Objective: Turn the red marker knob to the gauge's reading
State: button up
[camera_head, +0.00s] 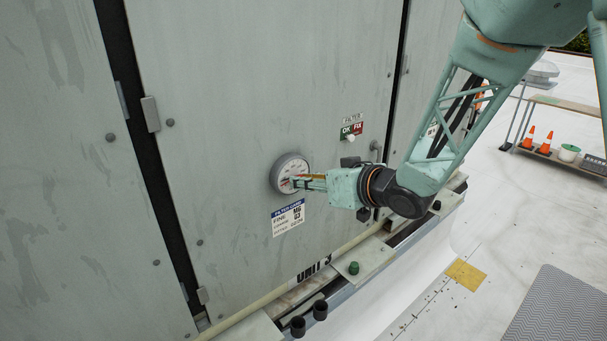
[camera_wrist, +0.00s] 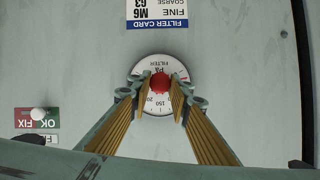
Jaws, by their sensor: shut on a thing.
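The round white gauge (camera_head: 283,172) is mounted on the grey cabinet door, its face partly hidden behind my gripper in the head view. In the wrist view the gauge (camera_wrist: 160,68) appears upside down, with the red marker knob (camera_wrist: 160,83) at its middle. My gripper (camera_wrist: 160,92) is at the gauge face, one fingertip on each side of the knob, and is shut on it. My gripper (camera_head: 299,182) also shows in the head view, reaching in from the right. The fingers cover parts of the scale, and I cannot make out the needle or where the marker points.
A filter card (camera_head: 288,217) is on the door below the gauge. A green and red OK/FIX switch plate (camera_head: 351,130) with a white knob is up and to the right. A ledge (camera_head: 350,268) with pipe and fittings runs below the door. Cones (camera_head: 529,137) stand on a bench far right.

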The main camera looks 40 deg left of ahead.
jog(key=shift+w+r+m+g+p, duration=0.1)
jog(key=shift+m+g+p, duration=0.45)
jog(key=shift+p, duration=1)
jog(key=shift+m+p, duration=0.45)
jog(key=shift+p, duration=0.3)
jog(key=o, duration=0.8)
jog(key=shift+o, duration=0.2)
jog(key=shift+d, duration=0.15)
jog(key=v, duration=1.1)
jog(key=shift+d, duration=0.45)
jog(key=shift+w, duration=0.1)
